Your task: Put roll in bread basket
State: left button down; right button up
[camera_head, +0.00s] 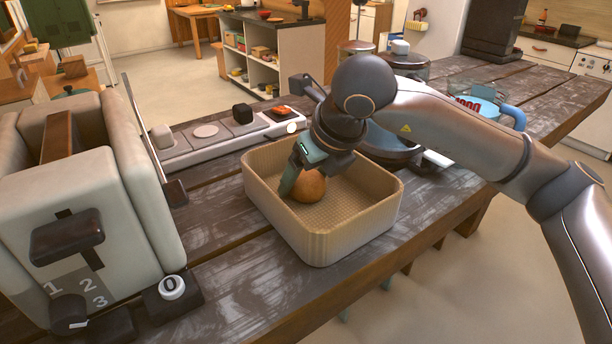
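The bread basket (362,231) is a square, tan woven tray with rounded corners, standing on the dark plank table. The round brown roll (310,188) is inside its walls, toward the left part of the basket. I cannot tell whether the roll rests on the basket floor or is held just above it. My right gripper (297,172) points down into the basket at the roll. One greenish finger lies along the roll's left side; the other finger is hidden, so its opening does not show. My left gripper is not in view.
A large cream toaster (75,200) with a dark lever and dial stands at the left. Behind the basket is a long tray (220,137) with small items. A pan-like round thing (390,146) and a blue-handled container (475,104) stand to the right. Bare planks lie in front.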

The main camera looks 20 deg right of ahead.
jog(key=shift+o, duration=1.4)
jog(key=shift+r+p, duration=0.25)
jog(key=shift+p, duration=0.15)
jog(key=v, duration=1.1)
jog(key=shift+s+r, duration=0.25)
jog(key=shift+r, duration=0.05)
jog(key=shift+d, duration=0.1)
